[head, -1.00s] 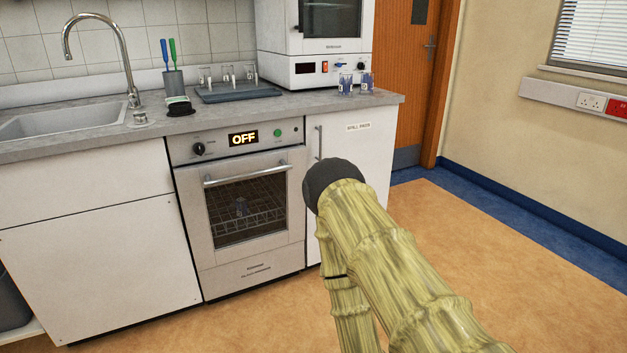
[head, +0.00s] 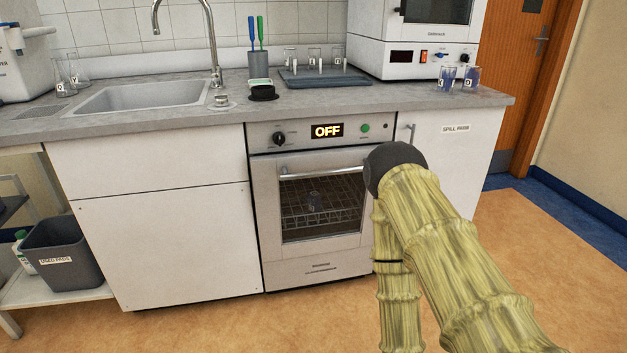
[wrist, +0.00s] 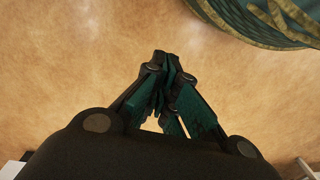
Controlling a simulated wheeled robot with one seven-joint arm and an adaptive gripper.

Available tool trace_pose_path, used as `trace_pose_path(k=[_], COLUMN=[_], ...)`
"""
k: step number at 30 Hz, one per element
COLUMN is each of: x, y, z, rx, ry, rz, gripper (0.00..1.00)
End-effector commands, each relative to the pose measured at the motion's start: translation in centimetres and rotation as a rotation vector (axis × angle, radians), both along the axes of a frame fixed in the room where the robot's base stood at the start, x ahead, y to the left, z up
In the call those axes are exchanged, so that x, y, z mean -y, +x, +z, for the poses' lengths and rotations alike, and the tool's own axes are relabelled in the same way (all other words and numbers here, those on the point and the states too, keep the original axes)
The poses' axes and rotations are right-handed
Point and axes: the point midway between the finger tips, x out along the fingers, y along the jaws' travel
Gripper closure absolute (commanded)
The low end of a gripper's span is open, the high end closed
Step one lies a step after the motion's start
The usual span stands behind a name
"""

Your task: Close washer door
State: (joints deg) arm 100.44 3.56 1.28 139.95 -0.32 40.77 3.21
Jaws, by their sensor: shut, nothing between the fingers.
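The washer (head: 322,267) has a steel front and stands under the counter in the head view. Its panel shows a lit OFF display (head: 327,130). Its door (head: 262,205) is upright and looks shut against the front, with a bar handle (head: 330,172) along its top. My arm is at the right, in front of the washer's right edge. My gripper (wrist: 162,60) shows in the wrist view with its fingers together and empty, above the floor. It cannot be made out in the head view.
A white cabinet (head: 150,240) stands left of the washer and a spill-pads cupboard (head: 465,155) right of it. The counter (head: 150,122) above holds glassware. A used-pads bin (head: 65,250) sits on a low shelf at the left. The floor (head: 540,270) at the right is clear.

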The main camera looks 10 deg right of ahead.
Motion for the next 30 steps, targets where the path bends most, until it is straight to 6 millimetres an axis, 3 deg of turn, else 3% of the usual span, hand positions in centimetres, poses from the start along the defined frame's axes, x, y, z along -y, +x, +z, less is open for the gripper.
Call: trace_pose_path(k=[5, 8, 16, 23, 30], x=[-3.7, -6.1, -10.6, -10.7, -6.7], y=[4.5, 8.3, 20.1, 30.7, 40.8], z=[1.0, 2.3, 8.5, 16.8, 28.0], rx=[0.086, 0.141, 0.243, 0.267, 0.220], ry=[0.127, 0.233, 0.575, 0.935, 1.395], rz=[-0.279, -0.494, -1.066, -1.526, -1.939], gripper=[1.00, 1.00, 1.00, 1.00, 1.00])
